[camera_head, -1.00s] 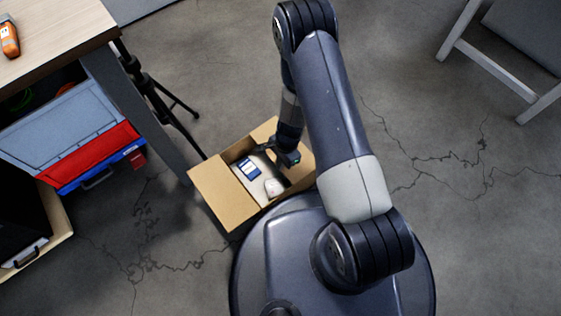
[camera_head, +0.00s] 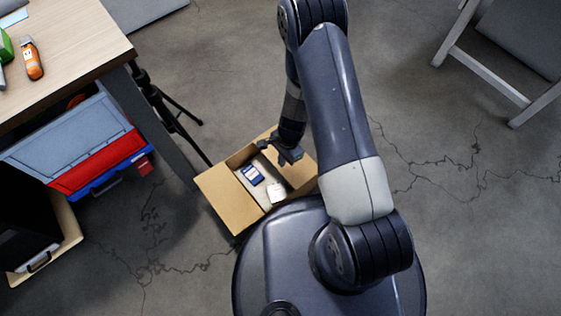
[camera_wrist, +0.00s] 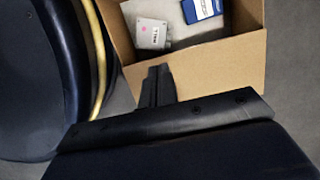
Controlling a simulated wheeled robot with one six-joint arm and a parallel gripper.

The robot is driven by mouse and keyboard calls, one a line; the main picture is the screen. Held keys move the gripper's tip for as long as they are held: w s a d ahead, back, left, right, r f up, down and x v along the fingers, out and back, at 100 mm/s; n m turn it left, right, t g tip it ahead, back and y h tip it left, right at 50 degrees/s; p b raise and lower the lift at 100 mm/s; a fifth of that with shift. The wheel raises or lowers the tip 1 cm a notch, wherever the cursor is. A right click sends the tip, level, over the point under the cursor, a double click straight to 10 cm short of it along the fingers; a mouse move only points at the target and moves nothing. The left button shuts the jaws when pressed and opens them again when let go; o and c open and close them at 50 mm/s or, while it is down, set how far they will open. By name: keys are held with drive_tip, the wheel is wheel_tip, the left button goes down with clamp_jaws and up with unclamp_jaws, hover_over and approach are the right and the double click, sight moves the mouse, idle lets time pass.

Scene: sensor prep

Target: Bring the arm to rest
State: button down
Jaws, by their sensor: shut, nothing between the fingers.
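My gripper (camera_wrist: 158,84) is shut and empty in the wrist view, its fingers in front of the near wall of an open cardboard box (camera_wrist: 215,62). In the head view my gripper (camera_head: 281,158) is over the far right part of the box (camera_head: 229,201), which stands on the floor by my base. A blue and white card-like item (camera_head: 252,175) and a small white box-shaped item (camera_head: 277,192) lie inside. The wrist view shows the blue item (camera_wrist: 200,10) and the pale one (camera_wrist: 150,35) too. My arm is bent, with its forearm hanging down.
A wooden table (camera_head: 75,55) at upper left holds an orange device (camera_head: 32,60) and a green item (camera_head: 6,47). Below it are stacked bins (camera_head: 75,140) and a black tripod (camera_head: 165,110). A grey chair (camera_head: 505,60) stands at upper right. The floor at right is clear.

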wheel_tip(320, 180, up, 7)
drive_tip(key=p, duration=0.2)
hover_over(282, 174)
drive_tip(key=shift+w+d, duration=0.1)
drive_tip(key=shift+w, duration=0.1)
wheel_tip(282, 174, down, 15)
drive_tip(key=b, duration=0.8)
drive_tip(key=shift+d+r, duration=0.1)
